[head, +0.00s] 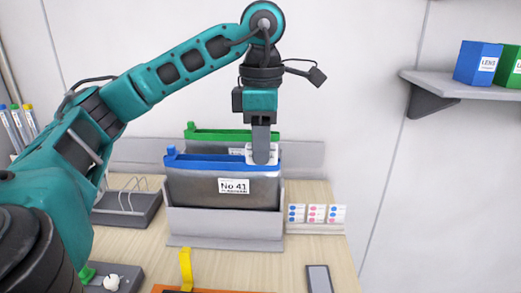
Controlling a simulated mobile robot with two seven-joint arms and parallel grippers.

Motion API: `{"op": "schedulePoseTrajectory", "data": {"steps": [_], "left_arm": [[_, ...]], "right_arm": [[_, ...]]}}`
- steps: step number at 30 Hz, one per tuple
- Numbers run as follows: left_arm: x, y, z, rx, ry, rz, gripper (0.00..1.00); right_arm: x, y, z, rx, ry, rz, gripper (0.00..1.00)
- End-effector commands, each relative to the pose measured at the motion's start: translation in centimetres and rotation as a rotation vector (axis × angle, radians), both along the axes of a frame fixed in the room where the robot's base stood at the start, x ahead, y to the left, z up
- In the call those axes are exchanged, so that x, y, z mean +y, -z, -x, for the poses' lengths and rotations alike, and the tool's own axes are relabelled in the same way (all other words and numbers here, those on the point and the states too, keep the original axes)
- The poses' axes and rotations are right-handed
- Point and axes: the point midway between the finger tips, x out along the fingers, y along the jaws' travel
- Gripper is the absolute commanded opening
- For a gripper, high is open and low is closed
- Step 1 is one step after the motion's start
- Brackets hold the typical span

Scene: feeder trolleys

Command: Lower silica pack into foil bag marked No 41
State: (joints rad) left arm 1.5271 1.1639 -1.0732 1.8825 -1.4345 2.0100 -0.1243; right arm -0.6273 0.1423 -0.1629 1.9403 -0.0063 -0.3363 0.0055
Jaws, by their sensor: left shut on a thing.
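The foil bag marked No 41 (195,187) stands upright in a grey holder (225,224), with a blue strip along its top edge and a white label on its front. My left gripper (261,158) points down at the right part of the bag's mouth. It is shut on the white silica pack (249,153), which shows on either side of the fingers, level with the blue rim. I cannot tell how far the pack is inside the bag. My right gripper is out of view.
A second bag with a green top strip (205,134) stands directly behind. Small cards with coloured dots (316,213) sit to the right of the holder. A grey wire rack (128,208) is at left. A dark flat device (319,279) lies at the front right.

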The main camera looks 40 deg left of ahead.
Motion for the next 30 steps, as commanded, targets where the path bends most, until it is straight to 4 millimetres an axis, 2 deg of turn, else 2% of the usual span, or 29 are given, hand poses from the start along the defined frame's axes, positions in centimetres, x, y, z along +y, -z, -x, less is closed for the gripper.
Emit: {"op": "schedulePoseTrajectory", "data": {"steps": [30], "left_arm": [[6.5, 1.1, -7.8, 0.001, 0.0, 0.001, 0.0]], "right_arm": [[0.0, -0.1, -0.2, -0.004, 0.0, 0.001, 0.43]]}}
